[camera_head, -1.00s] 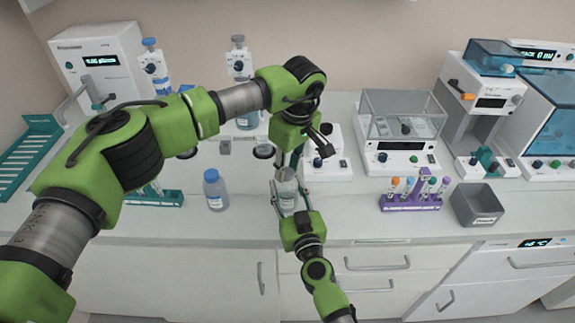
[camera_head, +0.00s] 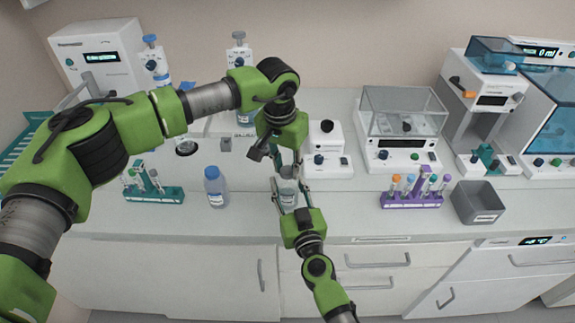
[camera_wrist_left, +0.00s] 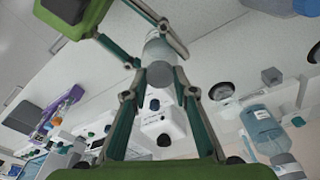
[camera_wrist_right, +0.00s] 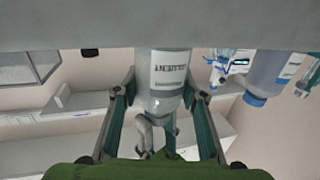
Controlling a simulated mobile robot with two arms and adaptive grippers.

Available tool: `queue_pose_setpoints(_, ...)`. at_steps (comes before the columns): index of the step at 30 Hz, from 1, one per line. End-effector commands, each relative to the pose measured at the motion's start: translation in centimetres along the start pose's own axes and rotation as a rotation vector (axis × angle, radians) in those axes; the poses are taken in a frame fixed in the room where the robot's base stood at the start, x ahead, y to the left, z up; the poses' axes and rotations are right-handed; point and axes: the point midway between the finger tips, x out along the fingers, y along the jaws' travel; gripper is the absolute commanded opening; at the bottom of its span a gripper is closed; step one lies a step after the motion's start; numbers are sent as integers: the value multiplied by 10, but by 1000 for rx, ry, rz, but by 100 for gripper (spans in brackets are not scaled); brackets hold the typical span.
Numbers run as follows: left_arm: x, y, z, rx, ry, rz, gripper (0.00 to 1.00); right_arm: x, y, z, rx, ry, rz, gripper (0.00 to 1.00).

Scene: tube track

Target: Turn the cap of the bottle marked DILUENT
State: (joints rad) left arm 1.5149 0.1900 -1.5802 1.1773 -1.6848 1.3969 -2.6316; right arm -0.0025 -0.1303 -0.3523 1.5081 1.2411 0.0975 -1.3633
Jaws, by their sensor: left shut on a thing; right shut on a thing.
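A clear bottle with a white label (camera_head: 287,190) stands upright near the counter's front. Its label also shows in the right wrist view (camera_wrist_right: 169,70), upside down and too blurred to read surely. My right gripper (camera_head: 287,198) reaches from the front and is shut around the bottle's body. My left gripper (camera_head: 287,168) points down from above, with its fingers closed on the bottle's grey cap (camera_wrist_left: 162,76). In the head view, the left gripper and arm mostly hide the cap.
A blue-capped bottle (camera_head: 214,187) stands just left of the held bottle. A teal tube rack (camera_head: 155,195) is farther left. A purple tube rack (camera_head: 412,199), a grey bin (camera_head: 478,203) and a balance (camera_head: 400,155) stand to the right. Counter between bottle and purple rack is clear.

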Motion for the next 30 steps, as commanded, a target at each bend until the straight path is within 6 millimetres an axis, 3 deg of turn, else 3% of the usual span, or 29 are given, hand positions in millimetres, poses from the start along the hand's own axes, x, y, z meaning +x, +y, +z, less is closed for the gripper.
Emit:
queue_pose_setpoints(6,-1,-1,-1,189,2,29,18,0,1,1,0,-2,1,0)
queue_pose_setpoints(15,-1,-1,-1,203,2,31,18,0,1,1,0,-2,2,0)
queue_pose_setpoints(18,-1,-1,-1,203,2,31,42,0,1,1,0,-2,2,0)
queue_pose_setpoints(30,-4,-1,-1,202,2,30,42,0,1,1,0,-2,1,0)
